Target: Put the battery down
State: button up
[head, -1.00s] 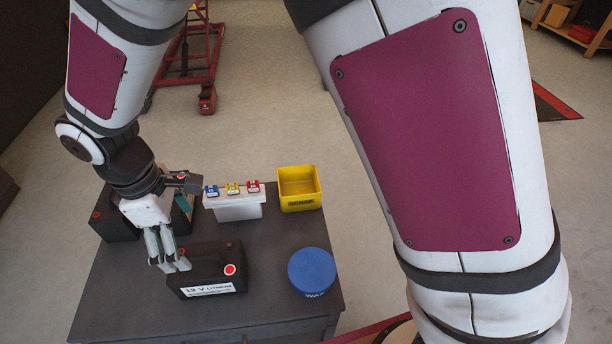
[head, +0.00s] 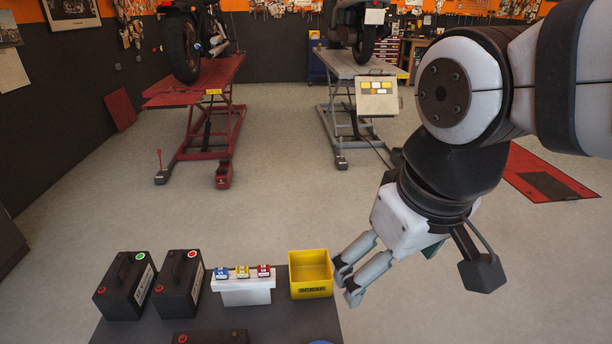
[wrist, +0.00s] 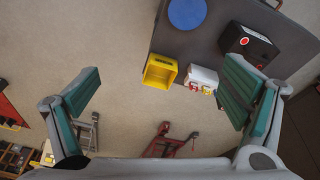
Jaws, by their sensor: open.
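A black battery (head: 210,338) is cut off by the bottom edge of the head view, on the dark table. A black battery with a red dot also shows in the wrist view (wrist: 250,44), partly behind a finger. Two more black batteries stand at the table's back left, one with a green dot (head: 124,288) and one with a red dot (head: 180,285). My gripper (head: 347,284) is open and empty, right of the yellow bin and apart from every battery. Its green-padded fingers are spread wide in the wrist view (wrist: 165,92).
A yellow scrap bin (head: 311,290) and a white box (head: 244,293) with blue, yellow and red clips stand on the table (head: 270,325). A blue round lid (wrist: 188,12) lies there too. Red (head: 195,95) and grey (head: 345,64) lifts stand behind, across open floor.

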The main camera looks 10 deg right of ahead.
jog(key=s, duration=0.1)
jog(key=s+d+m, duration=0.1)
jog(key=s+m, duration=0.1)
jog(key=shift+s+d+f+t, duration=0.1)
jog(key=shift+s+d+t, duration=0.2)
jog(key=shift+s+d, duration=0.1)
